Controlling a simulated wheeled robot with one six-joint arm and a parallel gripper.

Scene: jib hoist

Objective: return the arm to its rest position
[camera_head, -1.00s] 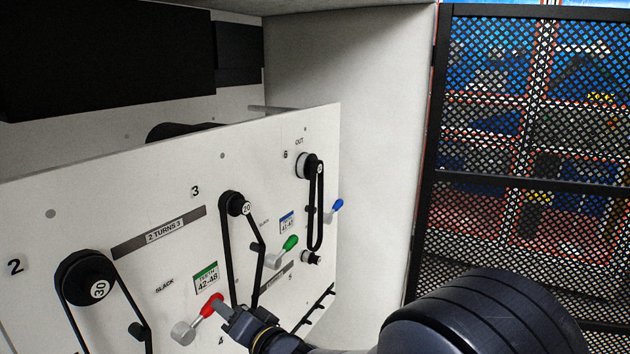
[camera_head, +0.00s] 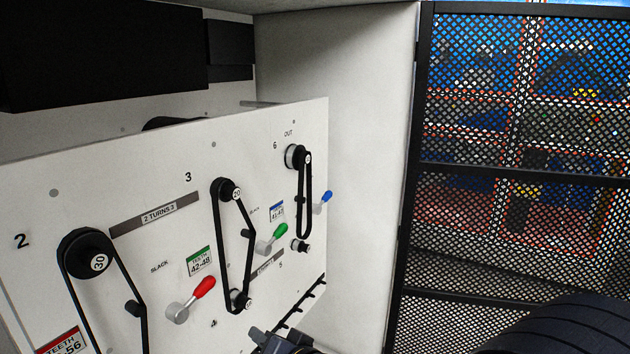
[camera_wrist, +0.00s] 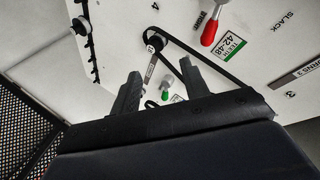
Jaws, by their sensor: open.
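My gripper (camera_head: 272,340) shows at the bottom edge of the head view, below the panel's lower right part.
The white panel (camera_head: 110,190) carries black belts on pulleys (camera_head: 230,192), a green lever (camera_head: 281,231) and a blue lever (camera_head: 327,195). A row of dark pegs (camera_head: 300,305) lines its lower right edge. A black mesh fence (camera_head: 520,180) stands at the right.

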